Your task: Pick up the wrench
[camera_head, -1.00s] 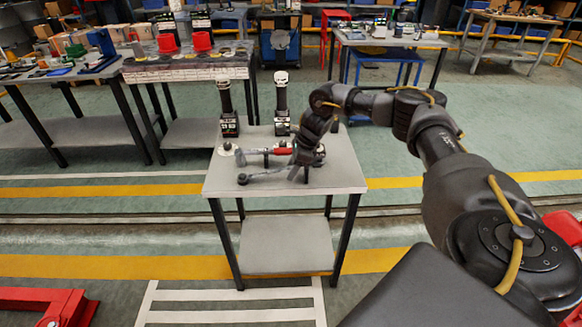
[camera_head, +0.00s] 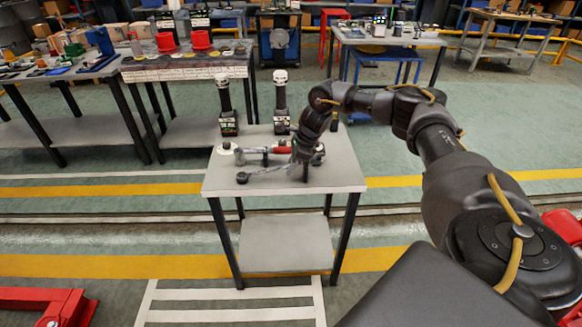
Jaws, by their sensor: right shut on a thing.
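A small grey-topped table (camera_head: 340,180) stands in the middle of the head view. A long grey tool that looks like the wrench (camera_head: 268,171) lies across its front part, with a dark round end at the left. My right gripper (camera_head: 305,176) points down over the tool's right end and is shut on it. The fingertips are small and dark, and they hide that end. I cannot tell whether the tool is clear of the tabletop. My left gripper is not in view.
A red-handled tool (camera_head: 282,150) lies just behind the wrench. Two dark upright parts with white tops, one left (camera_head: 228,108) and one right (camera_head: 281,102), stand at the table's back edge. The tabletop's front strip is bare.

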